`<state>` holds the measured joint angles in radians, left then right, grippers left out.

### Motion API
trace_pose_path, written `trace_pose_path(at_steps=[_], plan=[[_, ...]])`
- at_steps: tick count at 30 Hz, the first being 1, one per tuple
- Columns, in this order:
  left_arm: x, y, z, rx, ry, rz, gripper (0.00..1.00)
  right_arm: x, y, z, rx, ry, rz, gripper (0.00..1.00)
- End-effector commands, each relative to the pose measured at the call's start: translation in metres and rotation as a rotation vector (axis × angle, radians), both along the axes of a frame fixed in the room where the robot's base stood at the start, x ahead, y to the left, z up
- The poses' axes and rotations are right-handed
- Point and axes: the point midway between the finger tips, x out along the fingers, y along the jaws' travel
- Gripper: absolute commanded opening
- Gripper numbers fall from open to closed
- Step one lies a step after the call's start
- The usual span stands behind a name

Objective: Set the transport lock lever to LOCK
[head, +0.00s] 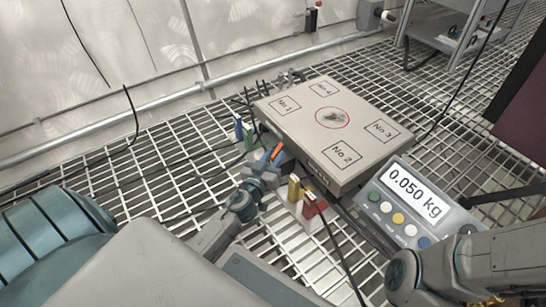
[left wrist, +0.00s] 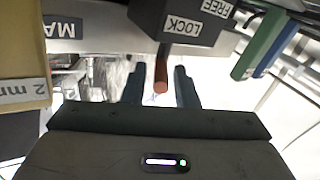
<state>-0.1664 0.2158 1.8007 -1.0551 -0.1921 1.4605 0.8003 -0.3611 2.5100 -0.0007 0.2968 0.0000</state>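The transport lock lever is a red-orange rod (left wrist: 161,76) that sticks out of a dark block (left wrist: 178,22) with LOCK and FREE labels. In the left wrist view the rod lies below the LOCK label, which is nearer to it than FREE. In the head view the lever (head: 276,152) shows at the near left side of the scale platform (head: 370,107). My left gripper (left wrist: 161,88) is open, with one finger on each side of the rod and visible gaps. In the head view the left gripper (head: 272,165) partly hides the block. My right gripper is out of view.
Green and blue blocks (head: 248,135) stand left of the lever; yellow and red ones (head: 309,205) stand right of it. A display (head: 405,204) reads 0.050 kg. Cables run over the grating floor (head: 150,175). A yellow block (left wrist: 22,92) is close to the left finger's side.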

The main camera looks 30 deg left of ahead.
Motion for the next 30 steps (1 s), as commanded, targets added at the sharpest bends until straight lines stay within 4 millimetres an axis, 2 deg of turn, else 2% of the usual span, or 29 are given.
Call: trace_pose_path(at_steps=[9,13,24,30], plan=[[0.0,0.0,0.0,0.001,0.0,0.001,0.35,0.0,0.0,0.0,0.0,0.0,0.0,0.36],[-0.008,-0.001,0.0,0.002,0.0,0.001,0.35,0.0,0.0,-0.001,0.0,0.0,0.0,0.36],[-0.074,-0.01,-0.001,0.002,0.003,0.0,0.35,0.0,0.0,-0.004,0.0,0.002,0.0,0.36],[-0.099,-0.013,-0.001,0.001,0.002,0.001,0.35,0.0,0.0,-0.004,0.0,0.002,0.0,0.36]])
